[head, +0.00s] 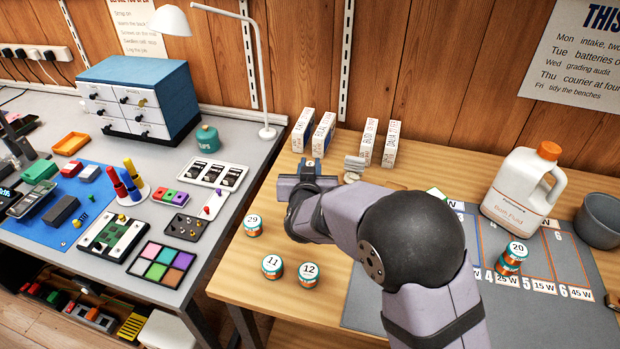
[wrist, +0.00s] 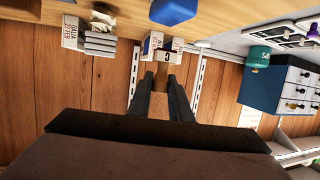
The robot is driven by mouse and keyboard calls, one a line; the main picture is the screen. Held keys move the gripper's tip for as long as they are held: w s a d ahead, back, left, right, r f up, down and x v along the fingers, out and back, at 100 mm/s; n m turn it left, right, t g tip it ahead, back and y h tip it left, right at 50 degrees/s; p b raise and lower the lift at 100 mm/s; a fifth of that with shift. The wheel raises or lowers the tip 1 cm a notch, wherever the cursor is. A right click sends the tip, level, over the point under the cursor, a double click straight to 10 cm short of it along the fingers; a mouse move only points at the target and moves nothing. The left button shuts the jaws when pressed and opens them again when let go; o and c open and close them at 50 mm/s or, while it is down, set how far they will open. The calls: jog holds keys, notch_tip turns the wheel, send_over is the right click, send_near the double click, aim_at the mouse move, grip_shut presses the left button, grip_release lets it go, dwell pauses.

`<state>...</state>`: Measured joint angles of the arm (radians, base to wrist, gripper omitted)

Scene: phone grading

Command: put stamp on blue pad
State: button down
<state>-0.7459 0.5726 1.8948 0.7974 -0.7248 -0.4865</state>
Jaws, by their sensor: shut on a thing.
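In the wrist view my gripper (wrist: 162,80) is shut on a small wooden stamp (wrist: 159,76), whose lettered end points away from me. The lettered end of the stamp (head: 310,163) shows above the jaws in the head view. Beyond it, a flat blue block (wrist: 173,11), perhaps the blue pad, lies on the bench, apart from the stamp. I cannot pick it out in the head view, where my arm covers part of the bench.
White labelled boxes (head: 324,136) stand along the wall behind my gripper. Numbered jars (head: 272,266) stand near the front left edge. A white jug (head: 523,190) and a grey bowl (head: 601,217) stand right. The grey bench holds a tray of coloured squares (head: 160,265).

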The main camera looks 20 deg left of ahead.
jog(key=shift+f, duration=1.85)
jog(key=shift+f+b, duration=0.2)
jog(key=shift+b, duration=0.1)
jog(key=c, duration=1.6)
grip_release()
jog(key=shift+r, duration=0.1)
jog(key=shift+r, duration=0.15)
jog(key=v, duration=1.2)
jog(key=shift+d, duration=0.1)
